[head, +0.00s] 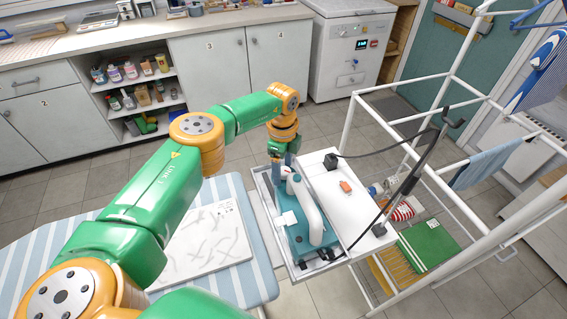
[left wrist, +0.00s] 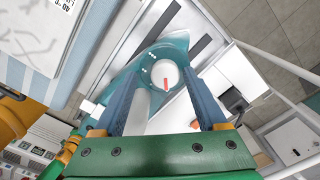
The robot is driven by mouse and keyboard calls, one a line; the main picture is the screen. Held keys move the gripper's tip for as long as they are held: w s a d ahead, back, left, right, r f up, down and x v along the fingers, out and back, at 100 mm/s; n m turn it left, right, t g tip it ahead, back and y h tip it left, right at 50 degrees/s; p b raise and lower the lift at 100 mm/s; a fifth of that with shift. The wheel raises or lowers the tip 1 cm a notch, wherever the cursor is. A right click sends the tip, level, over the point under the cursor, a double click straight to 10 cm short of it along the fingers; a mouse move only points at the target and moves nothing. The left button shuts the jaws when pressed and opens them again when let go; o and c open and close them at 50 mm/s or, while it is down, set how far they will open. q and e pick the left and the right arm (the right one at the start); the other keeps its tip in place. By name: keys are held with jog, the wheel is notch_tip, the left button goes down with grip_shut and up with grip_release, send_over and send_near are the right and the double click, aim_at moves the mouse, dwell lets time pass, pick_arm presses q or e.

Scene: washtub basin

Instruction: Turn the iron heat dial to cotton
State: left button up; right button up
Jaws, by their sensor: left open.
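The teal iron (head: 301,236) with a white handle rests in a metal-rimmed tray at the end of the ironing board. The heat dial (left wrist: 158,76) is a round white disc with a red pointer mark on the iron's teal body. Small white marks sit along the dial's left side; their lettering is too small to read. My left gripper (head: 283,164) is above the back end of the iron. In the left wrist view its two blue-grey fingers (left wrist: 163,85) are apart, either side of the dial, with nothing gripped. I cannot tell if they touch it. My right gripper is not in view.
The striped ironing board (head: 258,259) carries a white printed panel (head: 203,247) left of the iron. A white shelf (head: 335,185) with a small orange object (head: 346,187) adjoins the tray. A black cord arches over it. A white rack (head: 352,135) stands to the right.

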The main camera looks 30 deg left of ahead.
pick_arm(q)
jog(key=shift+w+f, duration=0.35)
jog(key=shift+w, duration=0.15)
jog(key=shift+s+r, duration=0.15)
jog(key=shift+s, duration=0.05)
grip_shut()
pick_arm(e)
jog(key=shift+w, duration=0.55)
